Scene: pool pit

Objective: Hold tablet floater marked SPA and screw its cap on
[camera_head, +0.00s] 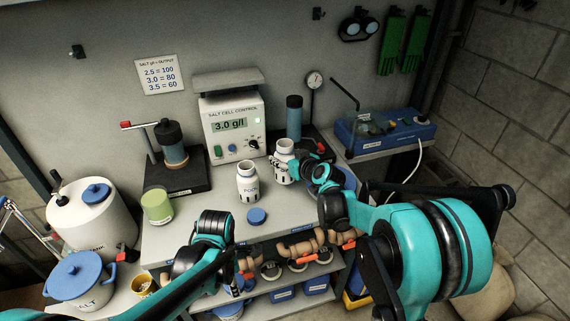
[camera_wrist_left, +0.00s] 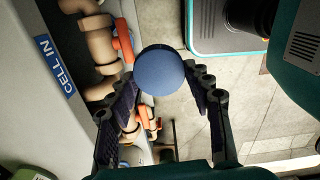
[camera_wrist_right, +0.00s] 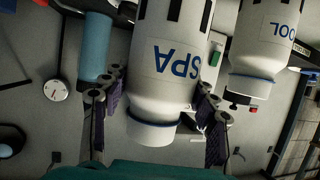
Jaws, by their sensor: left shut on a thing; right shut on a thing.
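The white tablet floater marked SPA (camera_wrist_right: 172,60) is between the fingers of my right gripper (camera_wrist_right: 158,98). Its neck has no cap on it. In the head view the SPA floater (camera_head: 283,158) stands at the back of the counter, and my right gripper (camera_head: 297,165) closes on it from the right. My left gripper (camera_wrist_left: 160,88) is shut on a round blue cap (camera_wrist_left: 159,71), below the counter's front edge near the pipes. In the head view the left gripper (camera_head: 243,272) is small and partly hidden by its arm.
A second floater marked POOL (camera_head: 247,186) stands uncapped on the counter, left of the SPA one. A blue cap (camera_head: 257,216) lies before it. A green cup (camera_head: 157,205), salt cell control box (camera_head: 232,125) and blue case (camera_head: 385,132) stand around. Pipes (camera_head: 300,243) run below the counter edge.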

